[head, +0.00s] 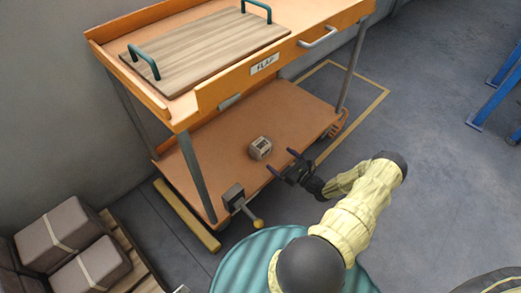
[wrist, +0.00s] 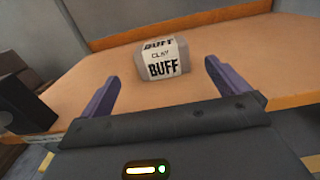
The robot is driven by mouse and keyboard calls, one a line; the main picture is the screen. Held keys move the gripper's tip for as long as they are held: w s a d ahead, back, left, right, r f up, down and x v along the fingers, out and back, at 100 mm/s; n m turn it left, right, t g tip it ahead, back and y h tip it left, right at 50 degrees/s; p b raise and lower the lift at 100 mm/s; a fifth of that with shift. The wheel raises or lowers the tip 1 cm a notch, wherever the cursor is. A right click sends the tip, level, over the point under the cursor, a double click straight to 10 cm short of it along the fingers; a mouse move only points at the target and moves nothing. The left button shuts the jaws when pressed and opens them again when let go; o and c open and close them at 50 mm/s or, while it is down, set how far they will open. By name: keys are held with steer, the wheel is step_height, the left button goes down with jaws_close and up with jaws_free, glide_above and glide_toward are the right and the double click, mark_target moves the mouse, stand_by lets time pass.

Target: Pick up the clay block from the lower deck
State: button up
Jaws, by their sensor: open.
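The clay block (head: 260,148) is a small grey block with a pale wrapper. It rests on the orange lower deck (head: 215,150) of the cart, near the deck's front edge. My gripper (head: 281,162) is open and empty at the front edge of the deck, to the right of and nearer than the block. In the wrist view my gripper (wrist: 158,80) has its two purple fingers spread wide, apart from the block.
The cart's upper deck (head: 185,112) overhangs the lower one and carries a wooden board (head: 205,48) with green handles. A dark box with a yellow knob (head: 258,223) sits at the front left leg (head: 192,175). Wrapped blocks (head: 60,235) stand at lower left.

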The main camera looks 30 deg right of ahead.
steer(key=b, duration=0.3)
glide_toward(257, 141)
steer(key=w, duration=0.2)
steer(key=w+f, duration=0.1)
steer(key=shift+a, duration=0.35)
steer(key=shift+w+a+r, duration=0.2)
steer(key=shift+w, duration=0.1)
steer(key=b+x, duration=0.2)
steer(key=x, duration=0.3)
steer(key=shift+w+a+f, duration=0.1)
steer(key=shift+w, duration=0.3)
steer(key=c, duration=1.2)
steer(key=shift+o, duration=0.2)
